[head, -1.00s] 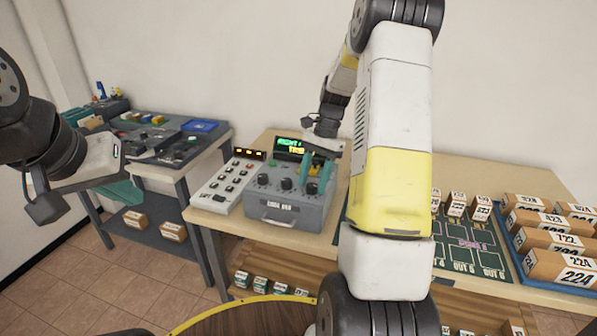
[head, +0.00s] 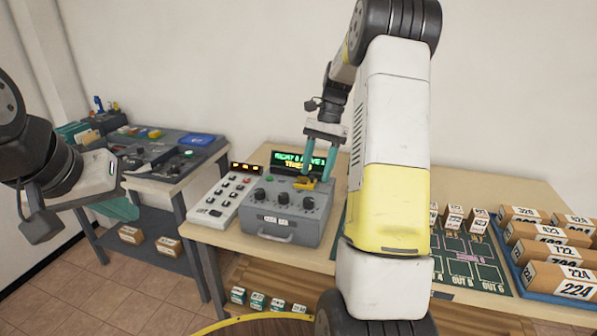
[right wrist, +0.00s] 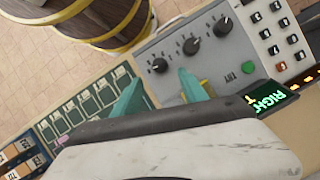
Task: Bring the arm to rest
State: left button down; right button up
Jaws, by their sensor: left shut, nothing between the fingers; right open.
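My right arm crosses the head view in front of the table. Its gripper (head: 319,163) points down, open and empty, above the back right of a grey control box (head: 285,222) with black knobs. A small yellow part (head: 308,183) sits on the box just below the teal fingertips; whether they touch it I cannot tell. In the right wrist view the open fingers (right wrist: 160,90) are apart, with the box (right wrist: 225,55) beyond them. My left gripper (head: 122,208) is at the far left, shut, partly hidden by its own housing, in front of the side bench.
A white keypad unit (head: 219,202) and a lit green display (head: 300,161) adjoin the box. Numbered cartons stand in a blue tray (head: 522,275) at right, beside a dark green marked mat (head: 462,262). A side bench (head: 165,181) holds panels.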

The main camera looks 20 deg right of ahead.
jog(key=s+a+r+n+t, duration=0.3)
jog(key=s+a, duration=0.1)
jog(key=s, duration=0.3)
jog(key=s+a+r+n+t+h, duration=0.1)
jog(key=s+a+r+n+t, duration=0.2)
jog(key=s, duration=0.5)
jog(key=s+a+r+n+t, duration=0.2)
jog(key=s+a+r+n, duration=0.3)
jog(key=s, duration=0.2)
jog(key=shift+s+r+t, duration=0.15)
jog(key=shift+s+t, duration=0.15)
jog(key=shift+t, duration=0.1)
grip_shut()
dwell(0.6)
